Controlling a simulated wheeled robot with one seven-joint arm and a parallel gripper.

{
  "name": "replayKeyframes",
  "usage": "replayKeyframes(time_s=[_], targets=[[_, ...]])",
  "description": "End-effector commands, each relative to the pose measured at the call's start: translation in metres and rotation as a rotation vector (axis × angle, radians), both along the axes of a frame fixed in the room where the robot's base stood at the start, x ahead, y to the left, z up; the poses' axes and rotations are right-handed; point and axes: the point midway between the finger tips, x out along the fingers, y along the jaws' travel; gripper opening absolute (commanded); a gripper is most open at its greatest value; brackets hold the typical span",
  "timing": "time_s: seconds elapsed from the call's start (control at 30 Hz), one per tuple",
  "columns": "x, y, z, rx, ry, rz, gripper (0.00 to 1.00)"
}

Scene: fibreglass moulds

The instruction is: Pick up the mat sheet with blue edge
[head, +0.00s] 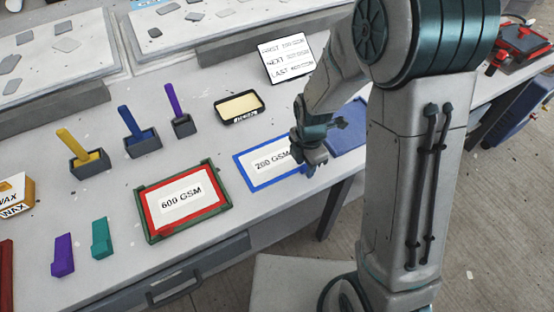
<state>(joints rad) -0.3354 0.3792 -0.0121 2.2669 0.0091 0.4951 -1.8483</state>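The mat sheet with blue edge (264,174) lies flat on the workbench in the head view. It has a white middle with a label that seems to read 280 GSM. My gripper (313,160) is at its right end, and its fingers hide that end and part of the label. I cannot tell whether the fingers touch the sheet or are above it, nor whether they are open or shut.
A red-edged 600 GSM sheet (182,198) lies in a green frame to the left. A flat blue panel (350,138) is behind my gripper. A tan block in a black tray (240,107), a sign (287,58) and brush holders (142,146) stand further back. The bench's front edge is close.

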Motion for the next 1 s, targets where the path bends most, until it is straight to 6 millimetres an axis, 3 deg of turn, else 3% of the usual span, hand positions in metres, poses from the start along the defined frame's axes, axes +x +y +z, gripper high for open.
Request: replayKeyframes(time_s=[0.1,0.23,0.27,0.73,0.87,1.0], targets=[[0.0,0.0,0.0,0.0,0.0,0.0,0.36],[0.0,0.0,0.0,0.0,0.0,0.0,0.03],[0.0,0.0,0.0,0.0,0.0,0.0,0.0],[0.0,0.0,0.006,0.001,-0.001,0.001,0.0],[0.001,0.0,0.018,0.001,-0.003,0.001,0.0],[0.001,0.0,0.041,0.003,-0.006,0.0,0.0]])
